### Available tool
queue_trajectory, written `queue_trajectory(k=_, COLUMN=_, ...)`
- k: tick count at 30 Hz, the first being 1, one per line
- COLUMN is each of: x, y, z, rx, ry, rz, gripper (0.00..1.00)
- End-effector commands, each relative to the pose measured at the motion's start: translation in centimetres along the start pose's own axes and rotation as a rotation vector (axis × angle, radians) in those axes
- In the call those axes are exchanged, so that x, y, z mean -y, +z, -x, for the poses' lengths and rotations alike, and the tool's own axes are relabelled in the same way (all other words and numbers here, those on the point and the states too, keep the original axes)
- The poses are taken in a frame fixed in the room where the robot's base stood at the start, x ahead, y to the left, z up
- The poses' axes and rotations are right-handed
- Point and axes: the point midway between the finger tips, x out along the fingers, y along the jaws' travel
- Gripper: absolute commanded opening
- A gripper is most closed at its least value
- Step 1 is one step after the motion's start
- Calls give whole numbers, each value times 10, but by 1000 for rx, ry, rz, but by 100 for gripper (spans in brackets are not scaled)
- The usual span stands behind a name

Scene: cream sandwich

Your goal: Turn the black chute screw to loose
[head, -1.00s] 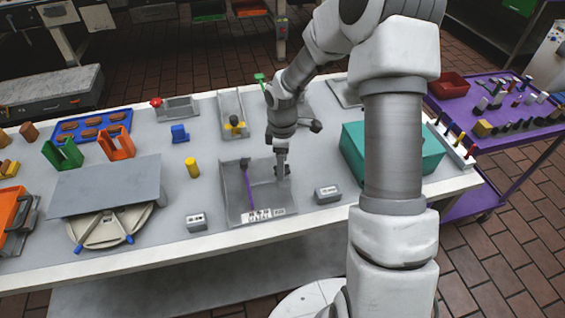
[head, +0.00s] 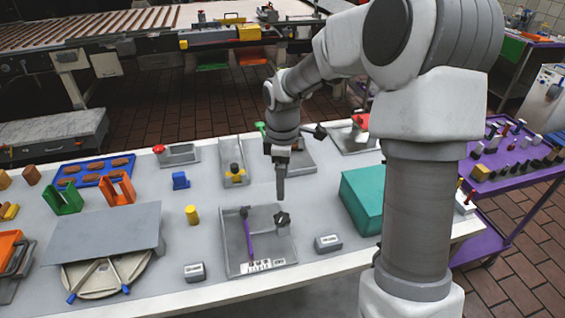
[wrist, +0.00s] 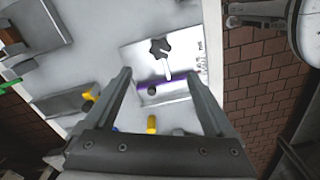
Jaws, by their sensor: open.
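The black chute screw (head: 282,219) is a lobed knob in the right part of a shallow grey tray (head: 236,262) on the table. In the wrist view the black screw (wrist: 160,49) lies beyond the fingertips, with a white pointer-like bar beside it. My gripper (head: 280,198) hangs pointing down above the screw, apart from it. In the wrist view my gripper (wrist: 157,75) has its two fingers wide apart with nothing between them. A purple bar (head: 249,238) with a dark knob at its end lies in the tray's left part.
Small grey labelled blocks stand left (head: 194,272) and right (head: 328,243) of the tray. A yellow cylinder (head: 192,214) stands to its left. A teal box (head: 362,200) stands to the right. A grey bin (head: 235,178) with a yellow part is behind. Clear table lies between them.

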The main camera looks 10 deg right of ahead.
Motion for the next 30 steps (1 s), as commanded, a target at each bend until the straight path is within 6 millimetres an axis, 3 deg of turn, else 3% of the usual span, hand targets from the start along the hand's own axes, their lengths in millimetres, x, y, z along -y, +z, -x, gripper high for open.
queue_trajectory(k=3, x=-1, y=0, z=24, rx=0, ry=3, rz=-1, gripper=88)
queue_trajectory(k=9, x=0, y=0, z=45, rx=0, ry=1, rz=0, gripper=88)
queue_trajectory(k=26, x=0, y=0, z=49, rx=1, ry=2, rz=-4, gripper=88)
queue_trajectory(k=30, x=10, y=3, z=59, rx=13, ry=28, rz=-70, gripper=88)
